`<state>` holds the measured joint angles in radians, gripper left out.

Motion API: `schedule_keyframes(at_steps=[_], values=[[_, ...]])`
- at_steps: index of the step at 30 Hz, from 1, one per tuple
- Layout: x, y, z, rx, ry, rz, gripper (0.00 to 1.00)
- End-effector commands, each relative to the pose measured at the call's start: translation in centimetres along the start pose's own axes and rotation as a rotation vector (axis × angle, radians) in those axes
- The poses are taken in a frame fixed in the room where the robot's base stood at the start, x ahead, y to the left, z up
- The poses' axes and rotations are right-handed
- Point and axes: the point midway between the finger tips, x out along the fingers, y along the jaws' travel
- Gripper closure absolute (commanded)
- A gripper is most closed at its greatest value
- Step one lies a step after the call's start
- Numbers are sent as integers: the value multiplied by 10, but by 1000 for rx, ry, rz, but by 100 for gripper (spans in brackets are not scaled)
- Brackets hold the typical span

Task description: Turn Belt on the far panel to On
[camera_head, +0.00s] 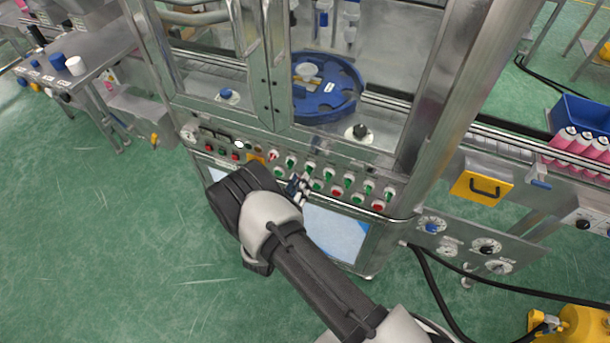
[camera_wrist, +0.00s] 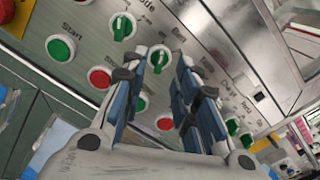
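The near machine's control panel (camera_head: 400,207) carries a row of green selector knobs, with green and red round buttons below. My gripper (camera_head: 300,184) is in front of this panel, close to the knobs. In the wrist view, my gripper (camera_wrist: 172,68) has its two blue-padded fingers apart, with a gap between them. A green selector knob (camera_wrist: 158,58) shows beside and partly behind the left fingertip. Contact with it cannot be told. Another green knob (camera_wrist: 122,27) is up and left, clear of the fingers.
A green Start button (camera_wrist: 60,47) and a red button (camera_wrist: 100,77) lie left of the fingers. A metal frame post (camera_head: 440,110) rises at the right of the panel. A yellow drawer front (camera_head: 482,188) and dial plate (camera_head: 470,245) are further right. Green floor is open at left.

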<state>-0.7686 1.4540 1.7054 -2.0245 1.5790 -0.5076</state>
Motion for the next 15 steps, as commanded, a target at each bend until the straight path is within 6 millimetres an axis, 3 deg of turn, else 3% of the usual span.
schedule_keyframes(at_steps=[6,15], values=[[33,0,-1,1,1,-2,72],[44,0,0,0,0,0,72]])
